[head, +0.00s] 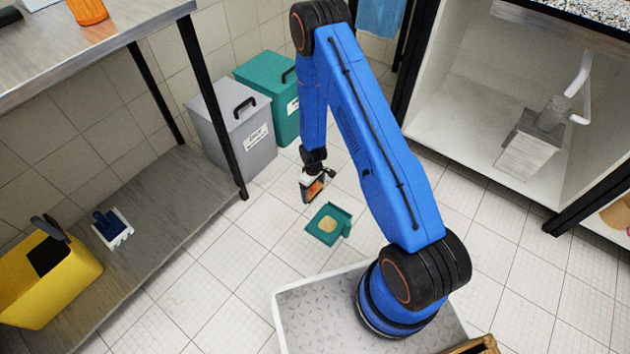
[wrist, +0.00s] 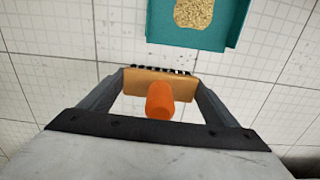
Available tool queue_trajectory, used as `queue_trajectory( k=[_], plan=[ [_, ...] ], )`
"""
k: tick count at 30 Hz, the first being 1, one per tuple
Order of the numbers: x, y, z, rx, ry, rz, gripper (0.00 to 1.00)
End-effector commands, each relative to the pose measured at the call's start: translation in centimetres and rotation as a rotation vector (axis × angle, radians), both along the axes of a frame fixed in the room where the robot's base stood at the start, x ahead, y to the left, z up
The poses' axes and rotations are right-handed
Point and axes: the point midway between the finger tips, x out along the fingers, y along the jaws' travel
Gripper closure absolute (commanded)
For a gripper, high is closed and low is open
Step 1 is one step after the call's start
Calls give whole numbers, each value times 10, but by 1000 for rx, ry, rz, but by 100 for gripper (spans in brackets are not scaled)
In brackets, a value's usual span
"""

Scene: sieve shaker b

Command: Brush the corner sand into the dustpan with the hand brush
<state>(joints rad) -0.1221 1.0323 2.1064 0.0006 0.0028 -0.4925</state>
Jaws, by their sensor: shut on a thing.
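A hand brush (wrist: 140,80) with a wooden block, black bristles and an orange handle sits between the fingers of my gripper (wrist: 160,88), which is shut on it. In the head view my gripper (head: 313,180) holds the brush (head: 313,191) low over the tiled floor, just behind the dustpan. The teal dustpan (head: 343,213) lies on the floor, and its edge shows at the top of the wrist view (wrist: 190,36). A patch of tan sand (head: 328,226) lies inside the pan, also seen in the wrist view (wrist: 193,12). I see no other sand.
A grey bin (head: 232,130) and a green bin (head: 268,90) stand by the wall. A yellow bin (head: 45,285) and a blue brush (head: 108,225) are on the lower shelf at left. An open white cabinet (head: 470,110) is at right. Floor around the pan is clear.

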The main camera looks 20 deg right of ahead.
Motion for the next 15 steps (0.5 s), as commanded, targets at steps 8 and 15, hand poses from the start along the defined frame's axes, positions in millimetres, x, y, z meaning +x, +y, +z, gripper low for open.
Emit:
queue_trajectory(
  k=[8, 15],
  plan=[
    [-3, 1, -11, 0, 0, 16, 37],
    [-3, 1, -30, -1, 1, 15, 37]
  ],
)
